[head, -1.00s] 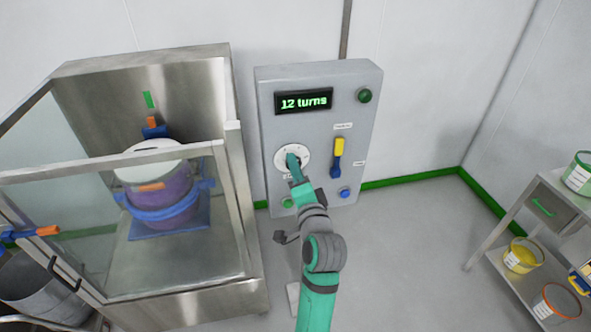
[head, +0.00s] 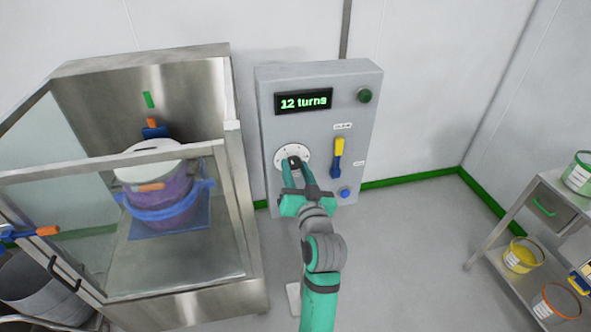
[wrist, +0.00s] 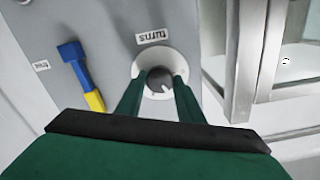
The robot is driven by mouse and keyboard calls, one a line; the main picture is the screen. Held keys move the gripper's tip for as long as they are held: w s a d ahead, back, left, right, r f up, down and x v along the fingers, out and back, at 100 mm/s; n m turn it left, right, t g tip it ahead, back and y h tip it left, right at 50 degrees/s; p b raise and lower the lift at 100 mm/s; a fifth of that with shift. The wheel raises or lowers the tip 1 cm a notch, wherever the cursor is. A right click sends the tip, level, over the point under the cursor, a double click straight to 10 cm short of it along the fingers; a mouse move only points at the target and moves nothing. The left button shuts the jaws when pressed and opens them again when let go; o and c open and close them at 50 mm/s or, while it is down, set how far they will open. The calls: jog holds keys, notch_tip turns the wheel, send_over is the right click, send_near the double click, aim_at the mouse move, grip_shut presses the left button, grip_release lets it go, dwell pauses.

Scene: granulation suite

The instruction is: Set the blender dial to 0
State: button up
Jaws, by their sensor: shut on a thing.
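The blender dial is a dark knob (wrist: 160,80) on a round white plate (head: 291,152), on the grey control panel (head: 330,187). The display (head: 304,101) above it reads "12 turns" in green. My gripper (head: 300,168) is at the dial, its green fingers one on each side of the knob and shut on it. In the wrist view the fingers (wrist: 159,88) flank the knob, and a pale pointer mark shows on its lower right. The numbers on the plate are too small to read.
A yellow and blue lever (head: 337,158) stands right of the dial, with a blue button (head: 345,193) below and a dark green one (head: 365,96) above. A glass-fronted steel cabinet (head: 235,180) with a purple drum (head: 172,195) is close on the left.

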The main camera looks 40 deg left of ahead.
jog(key=n, duration=0.6)
jog(key=shift+f+n, duration=0.15)
jog(key=shift+n, duration=0.15)
jog(key=n, duration=0.6)
dwell(0.4)
jog(key=o, duration=1.1)
jog(key=shift+c, duration=0.2)
jog(key=v, duration=1.1)
